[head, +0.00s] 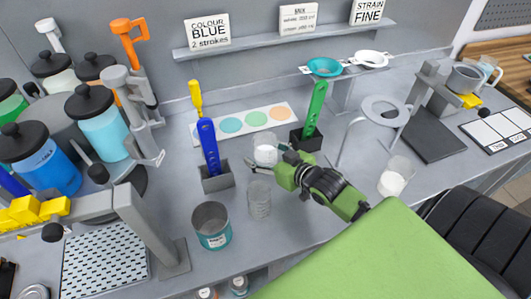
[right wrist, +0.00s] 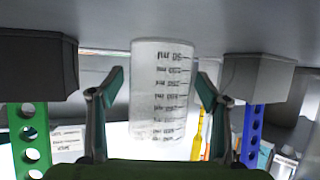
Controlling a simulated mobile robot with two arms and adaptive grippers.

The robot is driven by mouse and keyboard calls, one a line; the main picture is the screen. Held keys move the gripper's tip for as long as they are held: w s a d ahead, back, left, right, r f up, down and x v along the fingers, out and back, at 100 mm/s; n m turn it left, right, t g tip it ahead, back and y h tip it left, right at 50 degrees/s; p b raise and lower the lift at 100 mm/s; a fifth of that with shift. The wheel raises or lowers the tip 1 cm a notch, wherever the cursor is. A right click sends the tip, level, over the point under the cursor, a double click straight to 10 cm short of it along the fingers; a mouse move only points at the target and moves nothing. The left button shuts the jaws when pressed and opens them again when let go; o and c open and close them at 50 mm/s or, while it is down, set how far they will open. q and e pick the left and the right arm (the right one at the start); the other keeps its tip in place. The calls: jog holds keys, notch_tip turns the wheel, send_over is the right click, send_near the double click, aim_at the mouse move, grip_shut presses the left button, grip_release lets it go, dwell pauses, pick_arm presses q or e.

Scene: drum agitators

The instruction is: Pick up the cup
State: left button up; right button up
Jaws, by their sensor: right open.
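A small white-filled cup (head: 265,151) stands on the grey bench between the blue and green paddle holders. In the right wrist view a frosted cup with printed ml marks (right wrist: 160,88) appears upside down between the fingers. My right gripper (head: 267,165) is open, with its fingers either side of this cup; it also shows in the right wrist view (right wrist: 160,80). Contact with the cup cannot be told. A clear graduated beaker (head: 259,200) stands just in front of the gripper. My left gripper is not in view.
A larger metal can (head: 212,226) is at the front left. A white-filled cup (head: 396,176) stands at the right. A ring stand (head: 386,111) is behind it.

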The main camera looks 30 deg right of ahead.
jog(key=c, duration=1.4)
jog(key=shift+w+r, duration=0.1)
